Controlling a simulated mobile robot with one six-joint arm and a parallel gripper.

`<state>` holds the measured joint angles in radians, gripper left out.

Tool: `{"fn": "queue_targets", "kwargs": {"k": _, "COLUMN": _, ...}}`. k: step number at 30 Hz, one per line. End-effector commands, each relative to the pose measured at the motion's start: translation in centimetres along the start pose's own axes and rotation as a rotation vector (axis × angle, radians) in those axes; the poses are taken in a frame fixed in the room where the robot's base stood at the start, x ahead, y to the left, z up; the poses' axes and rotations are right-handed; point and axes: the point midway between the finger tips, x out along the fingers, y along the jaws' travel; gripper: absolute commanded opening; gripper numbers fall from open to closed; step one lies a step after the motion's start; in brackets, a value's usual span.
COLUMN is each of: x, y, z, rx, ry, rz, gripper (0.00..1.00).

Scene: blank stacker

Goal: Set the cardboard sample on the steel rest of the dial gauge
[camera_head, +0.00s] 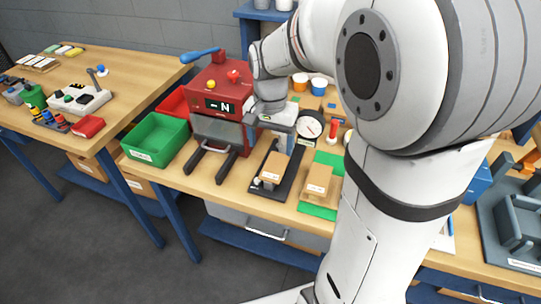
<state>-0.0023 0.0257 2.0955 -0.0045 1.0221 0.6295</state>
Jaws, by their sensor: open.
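My gripper (277,137) is open, pointing down above the back of a black tray, between the red machine and the dial gauge. The dial gauge (310,125) shows a round white face just right of my gripper. Its steel rest cannot be made out, as my gripper and wrist cover part of that area. A tan cardboard-coloured block (273,168) with a white label sits on the black tray. A similar labelled block (317,180) sits on a green mat. I cannot tell which of them is the cardboard sample. Both blocks are in front of my gripper, apart from it.
The red machine (220,88) with a blue lever stands left of my gripper. A green bin (156,139) and a red bin stand further left. The black tray (283,187) and green mat (318,211) lie near the front edge. My arm hides the bench's right middle.

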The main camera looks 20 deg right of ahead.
Motion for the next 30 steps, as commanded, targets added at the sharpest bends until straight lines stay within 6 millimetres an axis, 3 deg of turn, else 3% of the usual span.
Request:
{"fn": "queue_targets", "kwargs": {"k": 8, "x": -2.2, "y": 0.7, "z": 0.8, "rx": -0.039, "ry": 0.015, "rz": -0.011, "gripper": 0.75}}
{"fn": "queue_targets", "kwargs": {"k": 13, "x": -3.1, "y": 3.2, "z": 4.3, "rx": -0.214, "ry": 0.080, "rz": -0.047, "gripper": 0.75}}
{"fn": "queue_targets", "kwargs": {"k": 21, "x": -2.5, "y": 7.4, "z": 9.9, "rx": -0.529, "ry": 0.207, "rz": -0.079, "gripper": 0.75}}
{"fn": "queue_targets", "kwargs": {"k": 30, "x": -1.9, "y": 8.4, "z": 11.4, "rx": -0.625, "ry": 0.243, "rz": -0.079, "gripper": 0.75}}
